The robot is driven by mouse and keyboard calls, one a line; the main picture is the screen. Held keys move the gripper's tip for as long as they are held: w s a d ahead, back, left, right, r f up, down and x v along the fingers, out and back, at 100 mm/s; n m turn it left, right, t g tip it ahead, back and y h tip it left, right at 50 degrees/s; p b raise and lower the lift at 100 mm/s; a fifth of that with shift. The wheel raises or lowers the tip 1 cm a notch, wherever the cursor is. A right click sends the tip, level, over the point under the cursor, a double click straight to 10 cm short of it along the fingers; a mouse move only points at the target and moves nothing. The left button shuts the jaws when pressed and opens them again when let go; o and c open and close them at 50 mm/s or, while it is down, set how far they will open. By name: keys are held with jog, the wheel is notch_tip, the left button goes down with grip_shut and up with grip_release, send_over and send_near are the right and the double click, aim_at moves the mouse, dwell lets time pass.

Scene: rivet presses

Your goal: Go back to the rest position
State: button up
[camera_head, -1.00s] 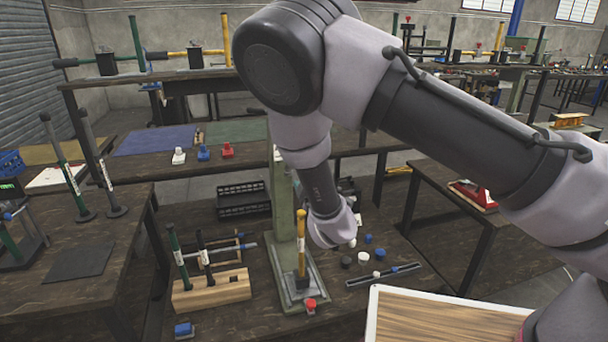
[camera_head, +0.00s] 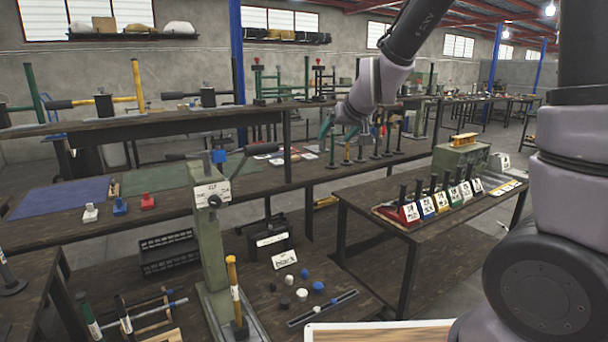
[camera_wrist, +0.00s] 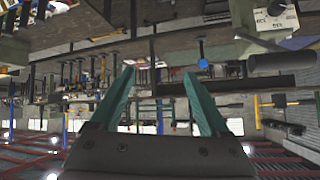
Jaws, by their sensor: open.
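My gripper (camera_head: 338,131) is up in the air in the head view, to the right of the green press (camera_head: 212,235) and in front of the back tables. Its two teal fingers are apart with nothing between them; they also show in the wrist view (camera_wrist: 160,95), which looks at the room upside down. The press stands on the near table with a blue part at its top. A yellow-handled tool (camera_head: 236,290) stands upright on the press base.
Small black, white and blue caps (camera_head: 302,293) lie right of the press. A black crate (camera_head: 168,252) sits to its left. Labelled coloured holders (camera_head: 428,207) with black-handled tools stand on the right table. A wood-topped board (camera_head: 375,332) is at the front edge.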

jog(key=s+d+r+m+g, duration=0.1)
jog(key=s+d+r+m, duration=0.2)
jog(key=s+d, duration=0.5)
jog(key=s+d+r+m+g+h, duration=0.1)
jog(key=s+d+r+m, duration=0.2)
jog(key=s, duration=1.3)
jog(key=d+r, duration=0.3)
jog(key=d, duration=0.2)
jog(key=shift+s+d+r, duration=0.15)
jog(key=shift+s+r, duration=0.05)
